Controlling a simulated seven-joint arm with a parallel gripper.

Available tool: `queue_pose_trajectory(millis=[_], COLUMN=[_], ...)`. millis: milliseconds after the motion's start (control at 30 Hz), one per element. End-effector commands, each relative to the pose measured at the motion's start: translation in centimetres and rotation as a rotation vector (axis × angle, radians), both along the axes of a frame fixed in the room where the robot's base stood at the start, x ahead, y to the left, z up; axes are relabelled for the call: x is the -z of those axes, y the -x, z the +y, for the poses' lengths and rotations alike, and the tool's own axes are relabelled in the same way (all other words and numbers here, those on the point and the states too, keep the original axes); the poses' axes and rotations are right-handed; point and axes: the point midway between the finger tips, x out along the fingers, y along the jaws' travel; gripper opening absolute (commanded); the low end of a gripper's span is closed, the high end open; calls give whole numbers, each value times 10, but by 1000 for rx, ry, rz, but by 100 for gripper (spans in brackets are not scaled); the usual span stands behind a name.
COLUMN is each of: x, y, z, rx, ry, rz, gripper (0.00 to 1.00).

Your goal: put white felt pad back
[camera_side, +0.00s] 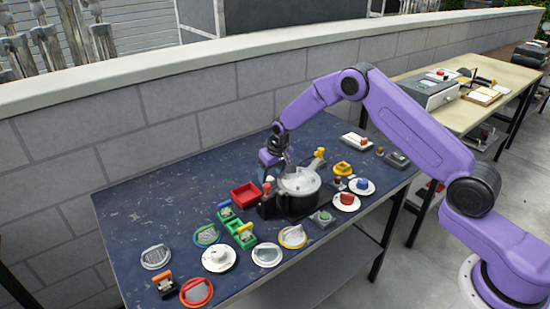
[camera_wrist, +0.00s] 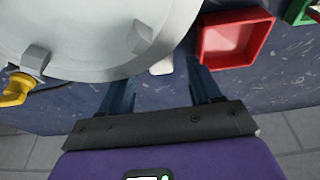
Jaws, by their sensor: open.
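My gripper (camera_side: 272,160) is at the back of the blue table, close behind a grey round-topped machine (camera_side: 300,181). In the wrist view my gripper (camera_wrist: 161,84) is open, with its two dark fingers apart and nothing held. A small white piece (camera_wrist: 162,66) shows between and just beyond the fingers, at the edge of the machine's grey top (camera_wrist: 90,45). It may be the white felt pad; I cannot tell, as the machine hides part of it. In the side view I cannot make this piece out behind the machine and gripper.
A red tray (camera_side: 245,195) stands left of the machine; it is close to the right finger in the wrist view (camera_wrist: 234,38). Several round discs and green holders (camera_side: 243,236) fill the front left. A block wall (camera_side: 180,120) runs behind the table.

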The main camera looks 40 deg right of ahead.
Motion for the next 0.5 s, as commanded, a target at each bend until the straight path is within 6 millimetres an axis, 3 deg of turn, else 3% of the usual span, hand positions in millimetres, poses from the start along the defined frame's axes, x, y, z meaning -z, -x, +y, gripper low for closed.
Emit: queue_pose_trajectory(millis=[300, 500], x=[-57, -81], y=[15, 22], z=[1, 1], rx=[-1, -1], ry=[-1, 0], rz=[-3, -1], gripper=[63, 63])
